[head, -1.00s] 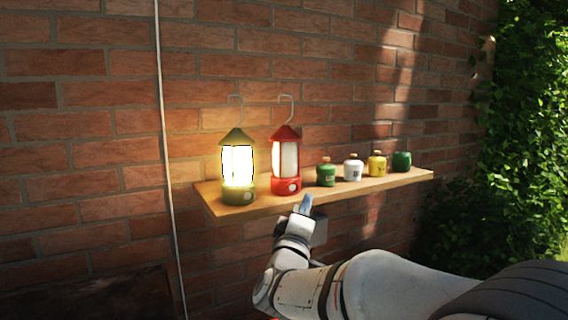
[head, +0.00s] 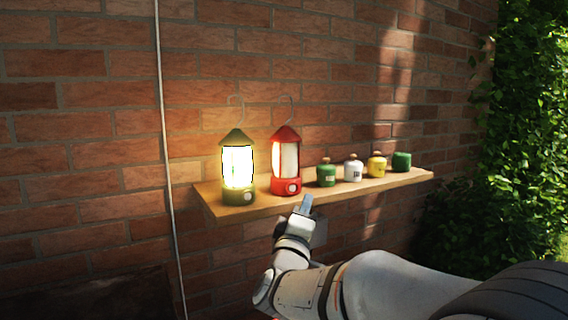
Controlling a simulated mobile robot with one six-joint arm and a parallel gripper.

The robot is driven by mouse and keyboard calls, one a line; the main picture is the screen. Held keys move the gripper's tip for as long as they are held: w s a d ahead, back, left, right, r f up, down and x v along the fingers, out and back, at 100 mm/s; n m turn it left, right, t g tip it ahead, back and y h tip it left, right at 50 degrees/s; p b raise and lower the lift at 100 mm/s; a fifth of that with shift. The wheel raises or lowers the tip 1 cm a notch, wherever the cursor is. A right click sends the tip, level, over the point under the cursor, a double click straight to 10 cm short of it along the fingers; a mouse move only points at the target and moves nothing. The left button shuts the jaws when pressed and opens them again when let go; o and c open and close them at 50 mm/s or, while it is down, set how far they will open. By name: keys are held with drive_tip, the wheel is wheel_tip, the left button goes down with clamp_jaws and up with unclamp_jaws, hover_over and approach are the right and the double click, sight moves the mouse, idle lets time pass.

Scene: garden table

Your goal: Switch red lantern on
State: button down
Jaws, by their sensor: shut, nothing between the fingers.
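The red lantern (head: 286,165) stands upright on the wooden shelf (head: 330,197). Its panes are pale and do not glow by themselves; the left side catches warm light. A round white knob (head: 292,188) is on the front of its red base. The olive green lantern (head: 238,170) stands left of it and is lit bright yellow. My gripper (head: 306,203) is shut and empty. In the picture it is just below and right of the red lantern's knob, in front of the shelf edge, and appears apart from the lantern.
Several small canisters stand right of the lanterns: green (head: 326,174), white (head: 353,169), yellow (head: 377,165) and dark green (head: 401,161). A brick wall (head: 90,120) is behind the shelf. A pale cable (head: 164,130) hangs at left. Leaves (head: 525,140) fill the right.

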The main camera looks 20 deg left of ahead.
idle(0.9)
drive_tip(key=s+d+f+m+g+y, duration=0.1)
drive_tip(key=d+f+m+g, duration=0.1)
drive_tip(key=d+f+g, duration=0.5)
drive_tip(key=s+d+f+m+g+y, duration=0.2)
drive_tip(key=d+f+m+g, duration=0.15)
drive_tip(key=d, duration=0.65)
drive_tip(key=s+d+f+m+g+h, duration=0.2)
drive_tip(key=s+d+f+m+g, duration=0.2)
drive_tip(key=s+d, duration=0.4)
drive_tip(key=s+d+f+m+g+h, duration=0.2)
drive_tip(key=s+d+f+m+g, duration=0.3)
drive_tip(key=s+d+f, duration=0.4)
drive_tip(key=s+g, duration=0.1)
drive_tip(key=s, duration=0.4)
drive_tip(key=shift+s+d+f+h, duration=0.15)
drive_tip(key=shift+s+d+h, duration=0.1)
drive_tip(key=shift+s+h, duration=0.1)
drive_tip(key=shift+m, duration=0.25)
